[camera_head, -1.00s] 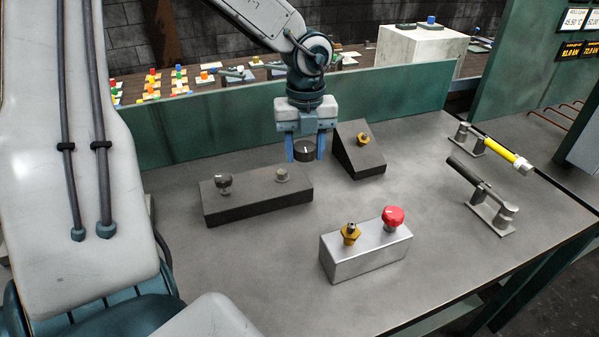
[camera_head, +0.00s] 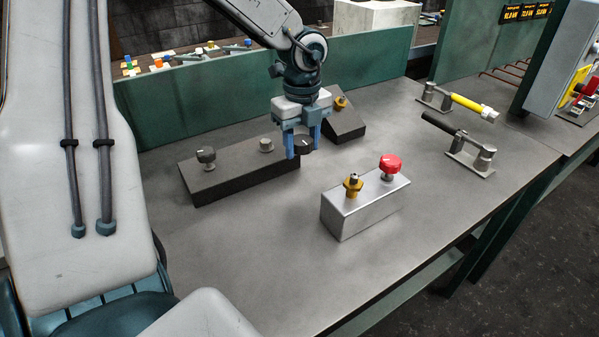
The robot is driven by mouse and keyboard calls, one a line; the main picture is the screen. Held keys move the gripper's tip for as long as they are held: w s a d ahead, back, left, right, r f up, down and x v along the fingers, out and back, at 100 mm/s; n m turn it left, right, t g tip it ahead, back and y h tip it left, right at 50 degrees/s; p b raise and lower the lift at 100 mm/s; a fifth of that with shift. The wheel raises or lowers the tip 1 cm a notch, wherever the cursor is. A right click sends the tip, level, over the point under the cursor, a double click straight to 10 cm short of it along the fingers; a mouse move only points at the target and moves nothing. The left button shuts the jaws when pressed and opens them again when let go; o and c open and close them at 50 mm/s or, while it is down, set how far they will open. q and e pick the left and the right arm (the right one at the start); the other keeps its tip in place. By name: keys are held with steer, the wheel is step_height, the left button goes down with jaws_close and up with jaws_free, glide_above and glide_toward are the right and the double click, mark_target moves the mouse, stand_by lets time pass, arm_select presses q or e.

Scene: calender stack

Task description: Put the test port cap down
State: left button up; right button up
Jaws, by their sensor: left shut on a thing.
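My left gripper (camera_head: 303,145) is shut on a dark round cap (camera_head: 303,143), which seems to be the test port cap. It holds the cap at the right end of a long black block (camera_head: 235,175); I cannot tell how high above the bench it is. The block carries a dark knob (camera_head: 205,156) and a bare grey stub (camera_head: 266,145). A dark wedge block (camera_head: 345,127) with a brass fitting (camera_head: 340,102) stands just behind the gripper. A silver block (camera_head: 352,211) in front bears a brass fitting (camera_head: 353,187) and a red knob (camera_head: 390,164). My right gripper is out of view.
Two lever devices, one yellow-handled (camera_head: 474,106) and one black-handled (camera_head: 455,133), stand at the right of the grey bench (camera_head: 255,255). A green panel (camera_head: 200,98) runs along the back. The bench front is bare left of the silver block.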

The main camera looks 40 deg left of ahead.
mark_target(301, 182)
arm_select(q)
step_height(301, 182, down, 3)
steer(key=shift+f, duration=0.15)
step_height(301, 182, down, 4)
steer(key=shift+s+p, duration=0.1)
steer(key=shift+p, duration=0.35)
steer(key=shift+f, duration=0.3)
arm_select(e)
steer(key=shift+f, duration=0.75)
arm_select(q)
steer(key=shift+f+b, duration=0.1)
steer(key=shift+b, duration=0.2)
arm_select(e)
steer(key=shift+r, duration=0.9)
